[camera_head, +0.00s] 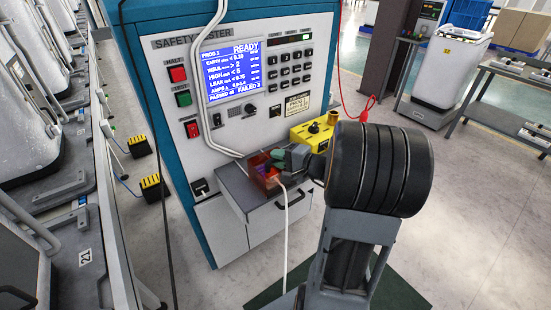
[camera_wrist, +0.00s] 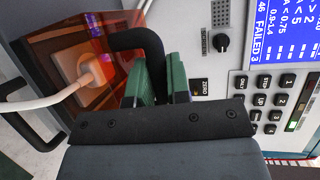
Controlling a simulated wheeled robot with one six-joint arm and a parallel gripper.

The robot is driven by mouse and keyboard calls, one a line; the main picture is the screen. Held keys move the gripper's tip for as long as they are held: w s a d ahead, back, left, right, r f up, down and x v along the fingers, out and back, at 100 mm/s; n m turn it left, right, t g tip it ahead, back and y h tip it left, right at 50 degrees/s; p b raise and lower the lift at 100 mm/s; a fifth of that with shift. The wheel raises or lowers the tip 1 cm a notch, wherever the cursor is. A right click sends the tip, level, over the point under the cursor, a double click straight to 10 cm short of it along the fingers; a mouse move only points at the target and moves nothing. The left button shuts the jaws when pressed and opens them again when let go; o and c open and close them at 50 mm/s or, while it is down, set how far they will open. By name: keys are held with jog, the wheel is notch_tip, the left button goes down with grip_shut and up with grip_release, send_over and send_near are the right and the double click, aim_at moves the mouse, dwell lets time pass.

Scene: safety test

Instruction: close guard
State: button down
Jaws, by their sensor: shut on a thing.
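The guard is a see-through orange-red cover with a black curved handle; it shows in the head view (camera_head: 262,172) on the grey shelf of the safety tester and in the wrist view (camera_wrist: 112,32) at upper left. A white plug (camera_wrist: 92,72) with a white cable sits in the socket area and shows through the orange cover. My gripper (camera_head: 279,157) is at the right side of the guard. In the wrist view its green-padded fingers (camera_wrist: 162,78) are shut on the guard's black handle. The fingers partly hide the handle's end, and I cannot tell exactly how far the cover stands open.
The safety tester panel (camera_head: 280,75) stands right behind, its screen reading READY. A yellow box (camera_head: 314,133) with a knob stands right of the shelf. The white cable (camera_head: 285,235) hangs in front of the shelf. A conveyor with white appliances (camera_head: 30,120) runs along the left.

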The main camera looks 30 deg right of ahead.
jog(key=shift+s+f, duration=0.1)
jog(key=c, duration=1.4)
grip_release()
jog(key=shift+s, duration=0.1)
jog(key=shift+d, duration=0.1)
jog(key=v, duration=1.3)
jog(key=shift+s+d, duration=0.2)
jog(key=shift+s, duration=0.15)
